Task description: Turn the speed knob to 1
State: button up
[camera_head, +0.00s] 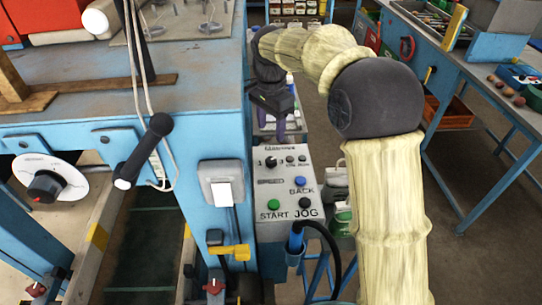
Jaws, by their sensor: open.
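A grey control panel (284,226) stands in the middle of the view. A small black knob (271,162) sits at its upper left, with a mark like a "1" to its left. The panel's top lettering is too small to read, and I cannot tell exactly where the knob points. My gripper (280,125) hangs just beyond the panel's top edge, above and apart from the knob in the picture. It is open. My dark wrist partly hides it, and no object shows between its fingers.
Below the knob are a blue BACK button (299,181), a green START button (274,204) and a black JOG button (304,202). A blue machine (222,125) stands close on the left; a black knob on a white dial (45,186) is farther left. A workbench (460,70) is at right.

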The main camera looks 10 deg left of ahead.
aim_at(271, 160)
notch_tip(271, 160, down, 12)
jog(key=shift+r+p, duration=0.25)
jog(key=shift+p, duration=0.3)
jog(key=shift+c, duration=0.4)
jog(key=c, duration=0.9)
